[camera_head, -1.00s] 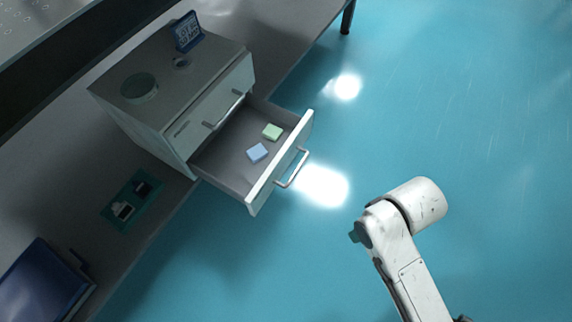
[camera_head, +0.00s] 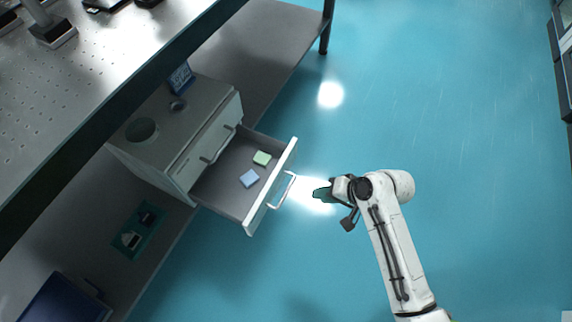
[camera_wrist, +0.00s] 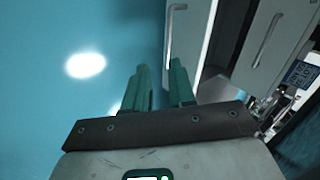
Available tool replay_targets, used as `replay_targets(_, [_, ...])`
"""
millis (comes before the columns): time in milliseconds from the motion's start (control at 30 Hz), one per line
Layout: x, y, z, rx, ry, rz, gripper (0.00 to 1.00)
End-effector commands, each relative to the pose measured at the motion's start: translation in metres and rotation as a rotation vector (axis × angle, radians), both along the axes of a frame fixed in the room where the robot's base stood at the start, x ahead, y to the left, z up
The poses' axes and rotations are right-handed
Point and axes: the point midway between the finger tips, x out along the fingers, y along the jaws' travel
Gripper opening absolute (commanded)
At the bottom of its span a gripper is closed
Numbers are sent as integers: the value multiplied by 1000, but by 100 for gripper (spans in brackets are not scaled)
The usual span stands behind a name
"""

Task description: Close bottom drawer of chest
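The grey chest (camera_head: 198,100) stands on a low shelf in the head view. Its bottom drawer (camera_head: 224,195) is pulled far out over the floor. The drawer's silver bar handle (camera_head: 283,190) is on its white front. The drawer above it (camera_head: 213,145) is shut. My gripper (camera_head: 322,193) is to the right of the handle, apart from it, fingers pointing left towards the drawer. In the wrist view my two green fingers (camera_wrist: 160,85) stand apart with nothing between them. The drawer front (camera_wrist: 190,35) and its handle (camera_wrist: 170,30) show just beyond them.
A green block (camera_head: 262,158) and a blue block (camera_head: 249,178) lie in the open drawer. A blue-framed display (camera_head: 181,77) and a round dark item (camera_head: 141,130) are on the chest. A perforated tabletop (camera_head: 60,110) overhangs the shelf. The floor to the right is clear.

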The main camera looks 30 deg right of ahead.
Motion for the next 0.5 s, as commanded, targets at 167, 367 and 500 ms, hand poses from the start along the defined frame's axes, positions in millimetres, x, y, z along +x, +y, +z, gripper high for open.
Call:
replay_targets(167, [25,-15,21,145,-55,-170,7])
replay_targets(367, [36,-13,11,175,-65,-200,0])
replay_targets(500, [50,-4,-6,173,-65,-196,0])
